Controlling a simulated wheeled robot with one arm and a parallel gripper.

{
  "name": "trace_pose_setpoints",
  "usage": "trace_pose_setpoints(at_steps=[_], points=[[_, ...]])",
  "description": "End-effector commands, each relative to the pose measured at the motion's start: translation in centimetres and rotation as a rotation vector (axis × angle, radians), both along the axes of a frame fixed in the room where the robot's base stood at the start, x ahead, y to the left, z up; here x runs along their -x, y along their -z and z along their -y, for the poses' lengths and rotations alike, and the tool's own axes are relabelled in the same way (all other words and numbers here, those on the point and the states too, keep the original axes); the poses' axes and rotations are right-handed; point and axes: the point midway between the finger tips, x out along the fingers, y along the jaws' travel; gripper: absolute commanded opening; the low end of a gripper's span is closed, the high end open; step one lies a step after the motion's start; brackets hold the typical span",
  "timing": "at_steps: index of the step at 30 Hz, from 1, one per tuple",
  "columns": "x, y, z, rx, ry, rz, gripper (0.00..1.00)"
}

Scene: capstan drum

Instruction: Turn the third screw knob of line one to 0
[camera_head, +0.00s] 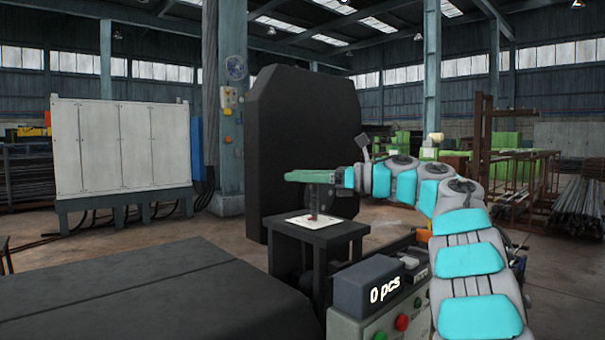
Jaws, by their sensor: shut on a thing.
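My arm reaches in from the lower right, and its green wrist part (308,176) hangs over a small dark stand (335,232). My gripper (313,211) points down from it, dark and small in view. It is shut on a small dark red knob (313,218) at a pale plate (333,223) on top of the stand. The knob is too small to read its setting, and the jaws partly cover it. Other knobs and their lines cannot be made out on the plate.
A dark box reading "0 pcs" (366,287) and a control panel with a red button (402,322) stand nearer, beside my arm. A tall black panel (300,130) rises behind the stand. A dark flat surface (150,290) fills the lower left.

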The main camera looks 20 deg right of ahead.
Motion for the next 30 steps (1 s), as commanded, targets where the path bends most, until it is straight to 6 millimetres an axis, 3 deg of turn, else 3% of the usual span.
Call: trace_pose_setpoints(at_steps=[30], points=[[0.52, -0.12, -0.39, 0.000, -0.206, 0.001, 0.08]])
